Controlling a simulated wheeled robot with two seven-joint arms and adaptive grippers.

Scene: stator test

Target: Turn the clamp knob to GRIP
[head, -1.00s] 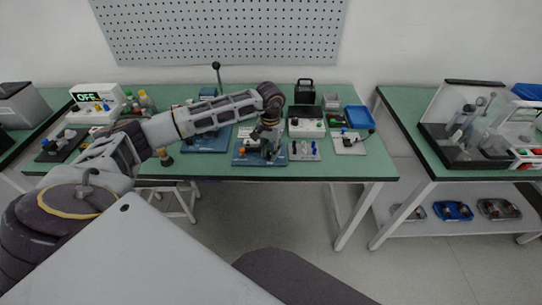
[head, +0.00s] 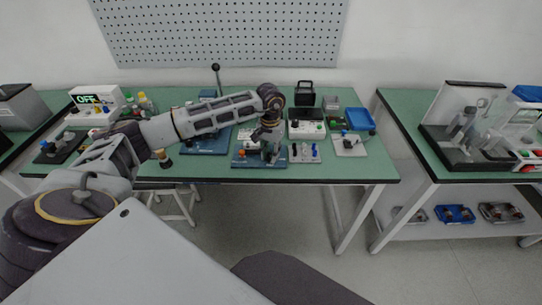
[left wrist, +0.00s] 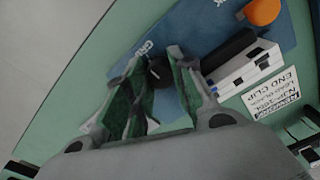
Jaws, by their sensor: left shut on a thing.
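My left gripper (head: 270,153) reaches down onto a blue fixture plate (head: 242,163) near the front edge of the green table. In the left wrist view the two green-padded fingers (left wrist: 160,85) are shut around a dark round clamp knob (left wrist: 159,72). The fingers hide much of the knob, and I cannot tell its exact pointer angle. Pale lettering that seems to read GRIP (left wrist: 147,47) lies on the blue plate beside the knob. My right gripper is not in view.
An orange knob (left wrist: 262,12), a white block (left wrist: 245,68) and a white END CLIP label (left wrist: 272,92) sit close to the fingers. A grey board with small knobs (head: 304,154) stands right of the fixture. A blue tray (head: 359,119) is further right.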

